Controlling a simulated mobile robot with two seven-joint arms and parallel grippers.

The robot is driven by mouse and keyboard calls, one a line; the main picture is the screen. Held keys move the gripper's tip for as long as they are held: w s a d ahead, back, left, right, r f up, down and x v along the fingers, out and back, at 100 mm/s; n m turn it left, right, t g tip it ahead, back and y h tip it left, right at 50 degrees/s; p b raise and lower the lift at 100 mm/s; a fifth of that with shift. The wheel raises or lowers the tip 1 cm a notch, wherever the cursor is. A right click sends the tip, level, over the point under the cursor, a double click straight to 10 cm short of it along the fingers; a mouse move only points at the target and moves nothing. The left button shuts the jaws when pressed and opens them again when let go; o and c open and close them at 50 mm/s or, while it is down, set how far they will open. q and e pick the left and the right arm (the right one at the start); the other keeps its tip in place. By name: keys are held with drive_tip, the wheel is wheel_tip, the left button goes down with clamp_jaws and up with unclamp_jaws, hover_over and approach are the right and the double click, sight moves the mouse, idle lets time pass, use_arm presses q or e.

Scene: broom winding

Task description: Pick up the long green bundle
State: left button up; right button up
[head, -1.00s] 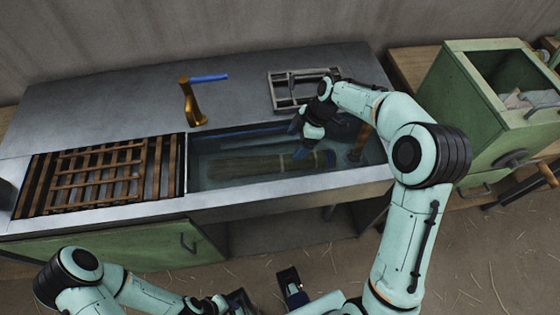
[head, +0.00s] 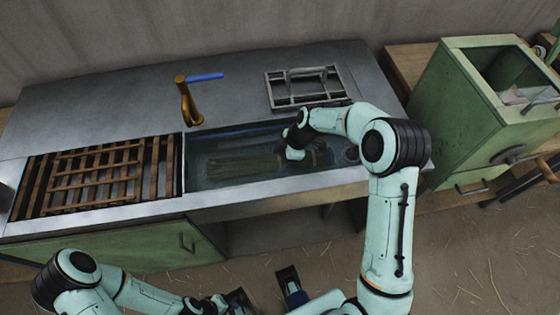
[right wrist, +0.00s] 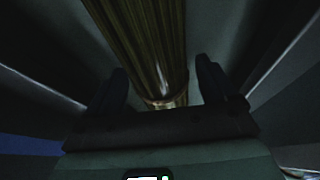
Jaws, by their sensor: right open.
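The long green bundle (head: 238,164), a straw-like olive-brown bunch, lies lengthwise in the sink basin. Its right end is partly hidden by my right gripper (head: 312,160). In the right wrist view my right gripper (right wrist: 162,80) is open, with one finger on each side of the bundle (right wrist: 145,40) and a pale binding band near the palm. I cannot tell whether the fingers touch it. My left gripper (head: 266,292) is at the bottom of the head view, its two dark fingers apart and empty, well away from the bundle.
A wooden slatted rack (head: 95,172) is at left, a metal rack (head: 300,88) behind right. A green box (head: 455,115) stands at the right.

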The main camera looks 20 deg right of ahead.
drive_tip(key=shift+c, duration=0.3)
drive_tip(key=c, duration=1)
drive_tip(key=shift+r, duration=0.1)
drive_tip(key=shift+c, duration=0.2)
